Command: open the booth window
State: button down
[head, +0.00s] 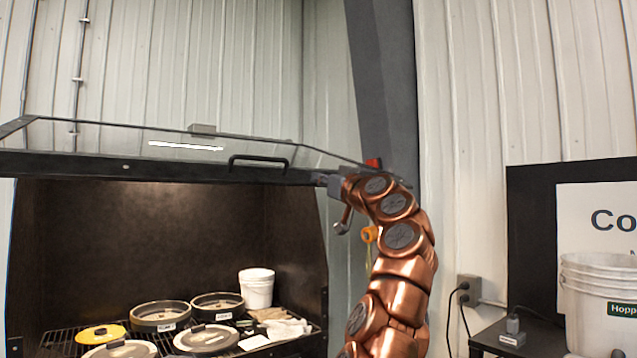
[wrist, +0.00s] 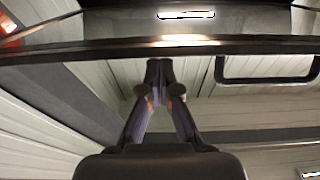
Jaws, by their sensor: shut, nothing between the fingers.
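The booth window (head: 125,167) is a glass pane in a black frame. It stands raised over the booth, with the interior showing below its front bar. Its black handle (head: 258,161) is on the front bar and also shows at the right in the wrist view (wrist: 265,80). My gripper (head: 320,179) is at the right end of the front bar, right of the handle and apart from it. In the wrist view my gripper (wrist: 158,66) is shut and empty, with its tips close to the window's dark bar (wrist: 100,47). I cannot tell whether they touch it.
Inside the booth, several round pans (head: 160,316), a yellow lid (head: 100,334) and a white bucket (head: 256,287) stand on a black grate. A dark slanted post (head: 385,80) rises behind my arm. A black table (head: 540,338) with white buckets (head: 600,300) is at the right.

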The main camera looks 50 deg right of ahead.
jog(key=r+b+v, duration=0.1)
jog(key=b+v, duration=0.4)
jog(key=v, duration=0.6)
jog(key=shift+a, duration=0.1)
